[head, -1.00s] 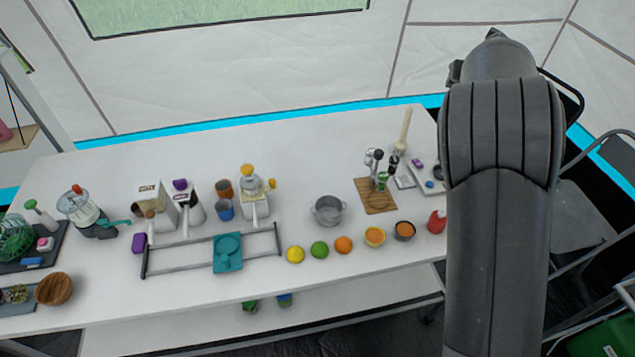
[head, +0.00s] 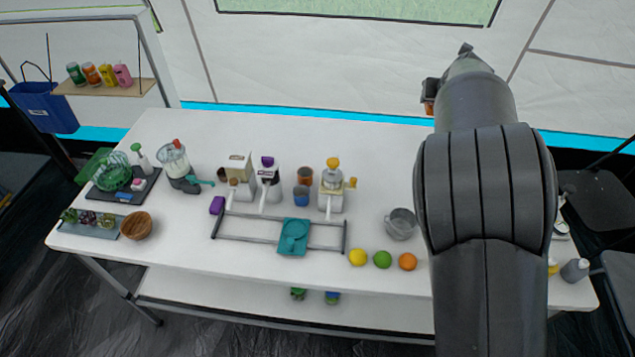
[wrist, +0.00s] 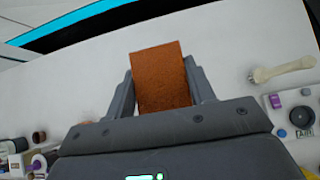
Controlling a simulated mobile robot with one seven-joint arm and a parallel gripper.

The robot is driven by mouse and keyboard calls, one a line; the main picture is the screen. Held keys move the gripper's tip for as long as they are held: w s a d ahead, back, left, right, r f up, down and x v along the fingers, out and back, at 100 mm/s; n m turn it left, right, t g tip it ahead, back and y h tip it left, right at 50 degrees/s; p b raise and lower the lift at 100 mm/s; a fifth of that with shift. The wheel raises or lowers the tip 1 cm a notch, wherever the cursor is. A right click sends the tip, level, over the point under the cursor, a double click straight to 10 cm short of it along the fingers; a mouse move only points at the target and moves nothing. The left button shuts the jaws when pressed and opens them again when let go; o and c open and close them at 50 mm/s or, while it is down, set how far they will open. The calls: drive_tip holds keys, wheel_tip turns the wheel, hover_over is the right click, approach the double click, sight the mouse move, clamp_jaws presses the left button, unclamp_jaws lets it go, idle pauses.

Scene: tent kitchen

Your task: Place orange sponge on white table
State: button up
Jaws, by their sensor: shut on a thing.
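The orange sponge (wrist: 161,78) is a flat brownish-orange block between the two fingers of my gripper (wrist: 160,88) in the wrist view. My gripper is shut on it and holds it above the white table (wrist: 75,75). In the head view a small orange edge of the sponge (head: 431,90) shows beside my gripper (head: 430,97), at the far side of my arm. The white table (head: 290,130) stretches across the head view. My arm hides part of its right side.
In the head view, a blender (head: 174,160), juicer (head: 332,190), pot (head: 400,224), teal board (head: 293,236) and several fruits stand along the table. The table's back strip is clear. In the wrist view, a pale long-handled tool (wrist: 282,69) lies at right.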

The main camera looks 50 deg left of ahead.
wheel_tip(320, 180, down, 25)
drive_tip(key=shift+f, duration=0.2)
idle(0.9)
drive_tip(key=shift+f, duration=0.1)
drive_tip(key=o, duration=1)
drive_tip(key=shift+d+r, duration=0.15)
drive_tip(key=shift+r, duration=0.15)
drive_tip(key=v, duration=1.1)
drive_tip(key=shift+s+r, duration=0.25)
drive_tip(key=shift+d, duration=0.15)
